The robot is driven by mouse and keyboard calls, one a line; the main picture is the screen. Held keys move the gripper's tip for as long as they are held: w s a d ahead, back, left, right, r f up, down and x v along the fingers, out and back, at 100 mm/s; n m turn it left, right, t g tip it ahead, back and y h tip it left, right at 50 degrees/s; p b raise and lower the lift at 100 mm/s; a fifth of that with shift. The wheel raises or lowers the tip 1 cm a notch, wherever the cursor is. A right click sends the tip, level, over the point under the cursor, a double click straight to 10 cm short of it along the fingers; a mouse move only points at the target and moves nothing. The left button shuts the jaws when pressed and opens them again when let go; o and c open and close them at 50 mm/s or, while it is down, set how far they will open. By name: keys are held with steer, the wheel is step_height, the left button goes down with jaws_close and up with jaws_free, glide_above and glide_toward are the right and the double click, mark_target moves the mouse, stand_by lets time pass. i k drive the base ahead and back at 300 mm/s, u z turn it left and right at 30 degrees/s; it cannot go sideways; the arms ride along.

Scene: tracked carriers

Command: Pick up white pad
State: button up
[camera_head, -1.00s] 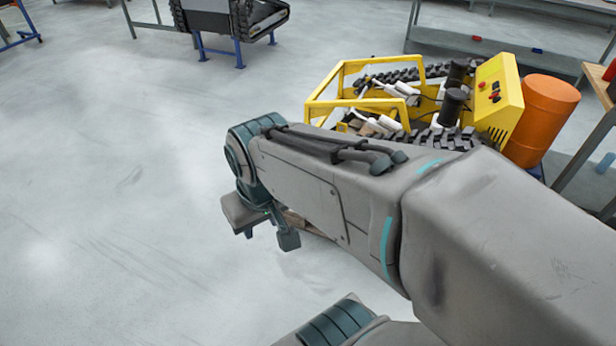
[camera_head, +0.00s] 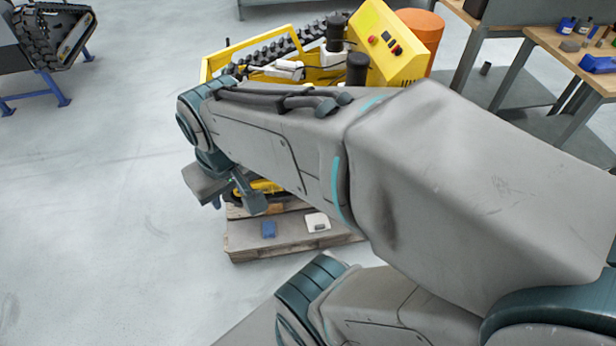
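A small white pad (camera_head: 317,222) with a dark mark on its front lies on a low wooden pallet (camera_head: 240,243), just left of my arm. My gripper (camera_head: 232,205) hangs above the left part of the pallet, to the left of the pad and apart from it. Its two fingers are spread and nothing shows between them. Part of the pallet is hidden behind my arm.
A small blue block (camera_head: 268,230) lies on the pallet left of the pad. A yellow tracked machine (camera_head: 372,45) stands behind my arm, with an orange drum (camera_head: 424,30) beside it. A workbench (camera_head: 560,50) is at the right.

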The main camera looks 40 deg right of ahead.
mark_target(318, 222)
steer(key=z, duration=0.9)
steer(key=i, duration=0.8)
steer(key=z, duration=0.75)
